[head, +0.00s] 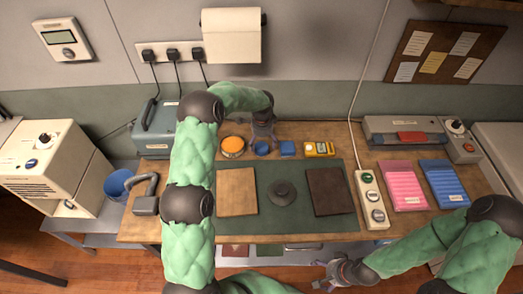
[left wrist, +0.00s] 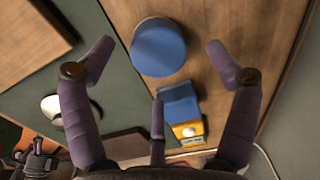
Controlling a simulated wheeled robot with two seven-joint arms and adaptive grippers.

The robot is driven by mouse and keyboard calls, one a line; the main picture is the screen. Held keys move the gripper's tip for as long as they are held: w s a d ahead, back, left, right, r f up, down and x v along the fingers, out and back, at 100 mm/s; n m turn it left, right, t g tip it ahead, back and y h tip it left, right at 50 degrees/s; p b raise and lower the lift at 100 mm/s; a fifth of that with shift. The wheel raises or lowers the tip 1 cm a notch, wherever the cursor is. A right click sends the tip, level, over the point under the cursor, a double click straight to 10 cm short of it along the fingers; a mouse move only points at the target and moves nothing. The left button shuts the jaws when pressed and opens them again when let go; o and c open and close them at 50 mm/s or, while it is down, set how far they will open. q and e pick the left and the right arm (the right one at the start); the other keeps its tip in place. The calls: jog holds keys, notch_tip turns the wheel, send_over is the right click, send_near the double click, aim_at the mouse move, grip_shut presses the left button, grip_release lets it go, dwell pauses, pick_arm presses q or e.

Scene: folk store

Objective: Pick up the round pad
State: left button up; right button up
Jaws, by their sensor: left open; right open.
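The round pad (head: 262,149) is a blue disc on the wooden table behind the green mat. In the left wrist view the round pad (left wrist: 158,47) lies flat between the spread outer fingers, apparently below them. My left gripper (head: 263,136) is open and empty over the back of the table, partly covering the pad in the head view. Its fingers (left wrist: 157,58) also show in the left wrist view. My right gripper (head: 328,272) is open and empty near the table's front edge, at the bottom of the head view.
A blue square block (head: 287,148) and a yellow device (head: 319,149) stand right of the pad. An orange-filled round dish (head: 233,145) is at left. The green mat (head: 260,225) holds two flat boards and a dark round knobbed object (head: 282,192).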

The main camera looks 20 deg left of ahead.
aim_at(261, 147)
pick_arm(q)
notch_tip(261, 147, down, 4)
jog(key=shift+a+f+b, duration=0.15)
jog(key=shift+f+b, duration=0.1)
jog(key=shift+b, duration=0.2)
jog(key=shift+s, duration=0.1)
jog(key=c, duration=1.2)
jog(key=shift+r, duration=0.1)
jog(key=shift+c, duration=0.3)
jog(key=shift+r, duration=0.1)
jog(key=shift+r, duration=0.3)
notch_tip(261, 147, up, 3)
jog(key=shift+s+p, duration=0.15)
jog(key=shift+p, duration=0.4)
jog(key=s+d+r+p, duration=0.2)
jog(key=s+d+r, duration=0.6)
jog(key=s+r, duration=0.1)
jog(key=shift+s+d, duration=0.25)
jog(key=shift+s, duration=0.65)
jog(key=shift+r, duration=0.1)
